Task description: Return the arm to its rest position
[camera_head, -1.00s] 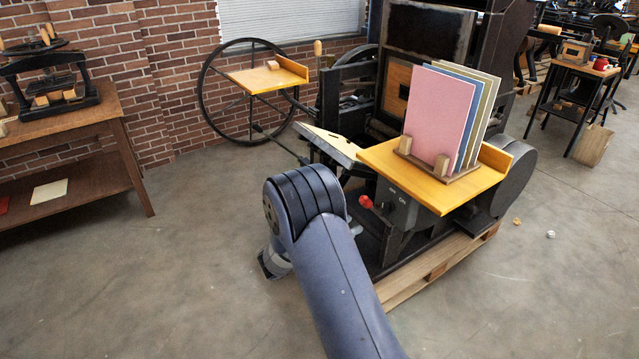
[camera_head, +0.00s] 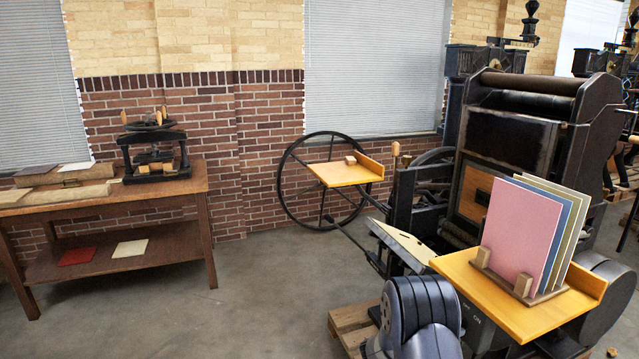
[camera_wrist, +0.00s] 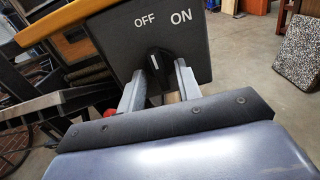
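My gripper (camera_wrist: 160,72) is open in the wrist view, its two fingers apart with nothing held between them. Beyond the fingertips, between them in the picture, is a black rotary knob (camera_wrist: 157,66) on a dark switch panel (camera_wrist: 128,38) marked OFF and ON. I cannot tell whether a finger touches the knob. In the head view my blue-grey arm (camera_head: 422,312) rises from the bottom edge in front of the press (camera_head: 510,140); my gripper is hidden there.
A yellow shelf (camera_head: 470,284) with a rack of pastel boards (camera_head: 524,230) juts out right of my arm. A wooden table (camera_head: 110,202) stands at the left wall. Floor between table and press is clear.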

